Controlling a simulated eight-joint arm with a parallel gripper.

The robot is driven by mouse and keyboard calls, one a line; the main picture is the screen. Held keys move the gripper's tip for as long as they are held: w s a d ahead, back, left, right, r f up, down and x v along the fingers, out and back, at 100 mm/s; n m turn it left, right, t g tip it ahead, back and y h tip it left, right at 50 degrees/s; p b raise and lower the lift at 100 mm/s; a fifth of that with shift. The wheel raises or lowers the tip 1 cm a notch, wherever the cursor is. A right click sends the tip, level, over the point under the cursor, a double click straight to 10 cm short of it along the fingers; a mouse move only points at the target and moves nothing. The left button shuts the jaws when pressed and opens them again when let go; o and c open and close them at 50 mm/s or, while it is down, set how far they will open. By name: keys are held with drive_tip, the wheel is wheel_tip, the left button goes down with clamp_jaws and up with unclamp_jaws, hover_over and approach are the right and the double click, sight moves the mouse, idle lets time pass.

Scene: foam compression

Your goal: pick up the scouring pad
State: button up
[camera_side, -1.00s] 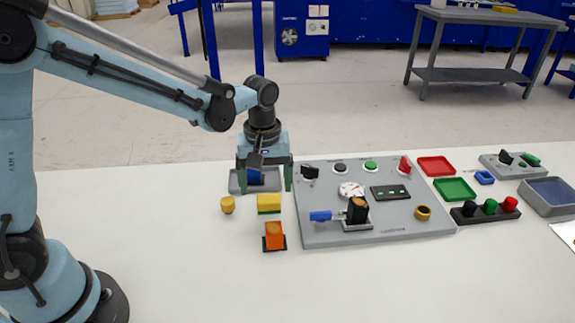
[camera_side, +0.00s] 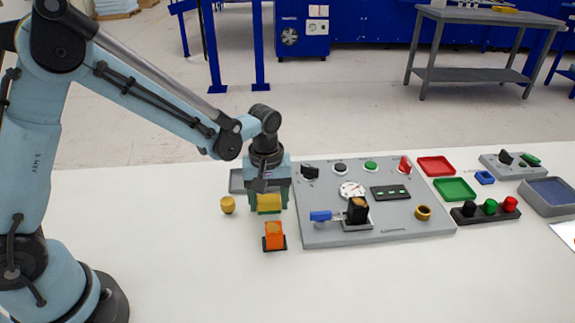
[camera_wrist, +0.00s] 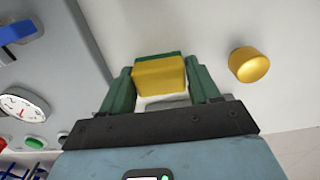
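The scouring pad (camera_side: 269,202) is a yellow block with a thin green layer. It sits on the white table, left of the grey panel. My gripper (camera_side: 270,201) is over it, with the green fingers pointing down. In the wrist view the pad (camera_wrist: 160,76) fills the gap between my fingertips (camera_wrist: 159,78), one on each side. The fingers look shut on it, with no visible gap. The pad looks to be at table height; I see no clear lift.
A yellow knob-like piece (camera_side: 228,205) stands left of the pad. An orange block (camera_side: 274,235) on a dark base is in front. The grey panel (camera_side: 400,227) with switches and a blue-handled clamp is close on the right. A grey tray (camera_side: 236,184) is behind.

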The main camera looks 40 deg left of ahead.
sight(269, 199)
drive_tip(key=c, duration=0.6)
drive_tip(key=shift+o, duration=0.2)
drive_tip(key=shift+r, duration=0.1)
drive_tip(key=shift+r, duration=0.55)
wheel_tip(269, 199, up, 3)
drive_tip(key=shift+f, duration=0.2)
drive_tip(key=s+d+r, duration=0.2)
drive_tip(key=d, duration=0.1)
drive_tip(key=s+d+r, duration=0.2)
drive_tip(key=s+d, duration=0.1)
drive_tip(key=s+d+r, duration=0.2)
drive_tip(key=d+r, duration=0.1)
drive_tip(key=shift+s+d, duration=0.1)
drive_tip(key=shift+s, duration=0.1)
